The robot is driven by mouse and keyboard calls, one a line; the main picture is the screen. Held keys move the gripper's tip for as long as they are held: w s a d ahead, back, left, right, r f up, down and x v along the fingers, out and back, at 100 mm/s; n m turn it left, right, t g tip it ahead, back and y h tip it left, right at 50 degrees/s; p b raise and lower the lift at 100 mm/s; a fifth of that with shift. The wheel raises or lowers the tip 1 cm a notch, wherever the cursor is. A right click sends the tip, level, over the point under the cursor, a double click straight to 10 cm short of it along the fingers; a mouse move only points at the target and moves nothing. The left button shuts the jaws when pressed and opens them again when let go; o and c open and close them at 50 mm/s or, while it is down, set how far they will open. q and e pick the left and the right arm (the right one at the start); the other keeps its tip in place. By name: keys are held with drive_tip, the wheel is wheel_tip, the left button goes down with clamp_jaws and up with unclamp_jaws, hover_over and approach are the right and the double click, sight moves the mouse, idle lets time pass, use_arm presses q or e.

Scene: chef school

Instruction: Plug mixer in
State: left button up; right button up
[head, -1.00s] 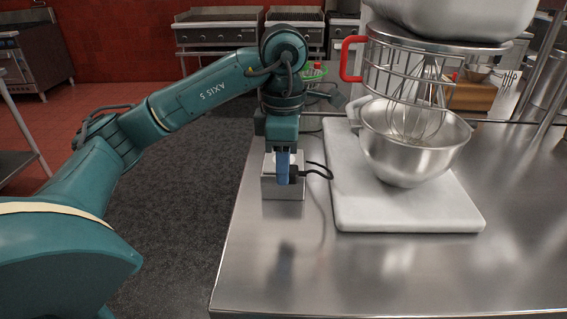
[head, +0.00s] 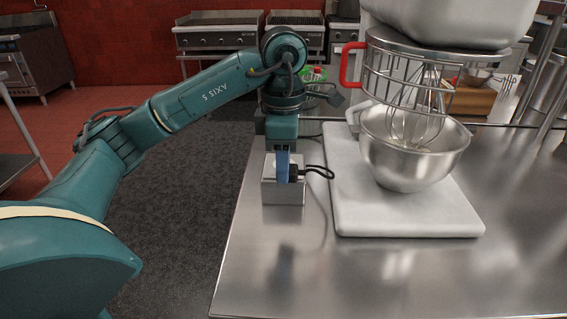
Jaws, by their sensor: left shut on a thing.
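The white mixer (head: 447,20) stands at the right on its pale base (head: 400,215), with a steel bowl (head: 410,160) under a whisk and wire guard. A dark plug (head: 293,172) with a black cord (head: 322,169) is at a grey socket box (head: 284,191) left of the mixer. My left gripper (head: 283,172) points down at the box and is shut on the plug. I cannot tell whether the plug is seated in the socket; the fingers partly hide it. My right gripper does not show.
The steel table (head: 290,270) has free room in front of the box and to the right of the mixer. Its left edge runs close beside the box.

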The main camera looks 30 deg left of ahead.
use_arm(q)
drive_tip(key=shift+w+a, duration=1.15)
drive_tip(key=shift+w, duration=0.3)
drive_tip(key=shift+w+a+p, duration=0.45)
drive_tip(key=shift+w+a, duration=0.35)
drive_tip(key=shift+w, duration=0.2)
drive_tip(key=shift+w+a+p, duration=0.45)
drive_tip(key=shift+w+a, duration=0.3)
drive_tip(key=shift+w, duration=0.25)
drive_tip(key=shift+f, duration=0.15)
drive_tip(key=shift+f+b, duration=0.45)
drive_tip(key=shift+f, duration=0.3)
drive_tip(key=shift+f+p, duration=0.3)
drive_tip(key=shift+f, duration=0.1)
idle(0.4)
drive_tip(key=shift+f, duration=0.3)
idle(0.5)
drive_tip(key=o, duration=0.9)
